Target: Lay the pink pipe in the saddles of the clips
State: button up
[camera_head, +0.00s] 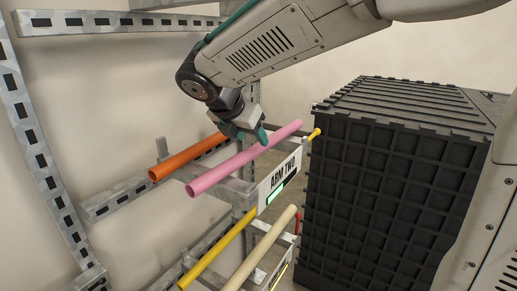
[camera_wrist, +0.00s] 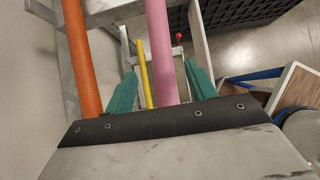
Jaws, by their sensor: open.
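The pink pipe (camera_head: 232,168) lies on the upper rack arm beside the orange pipe, its near end sticking out past the arm. My gripper (camera_head: 245,132) is over the far half of the pink pipe, its teal fingers open. In the wrist view the pink pipe (camera_wrist: 162,50) runs between the two fingers (camera_wrist: 160,78), closer to the right one. I cannot tell whether either finger touches it. I make out no clips or saddles in either view.
The orange pipe (camera_head: 187,156) lies close left of the pink one. A sign (camera_head: 281,180) reading "ARM TWO" hangs at the arm's end. A yellow pipe (camera_head: 215,250) and a cream pipe (camera_head: 262,247) lie lower. A big black crate (camera_head: 385,185) stands at right.

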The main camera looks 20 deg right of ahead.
aim_at(257, 144)
jog(key=x, duration=0.4)
jog(key=shift+d+f, duration=0.2)
jog(key=shift+d, duration=0.1)
jog(key=shift+c, duration=0.2)
grip_shut()
jog(key=shift+r, duration=0.1)
jog(key=shift+w+r, duration=0.1)
jog(key=shift+r, duration=0.4)
jog(key=r, duration=0.1)
jog(key=s+r, duration=0.1)
jog(key=shift+r, duration=0.3)
jog(key=s+d+r, duration=0.1)
jog(key=s, duration=1.4)
jog(key=shift+d, duration=0.3)
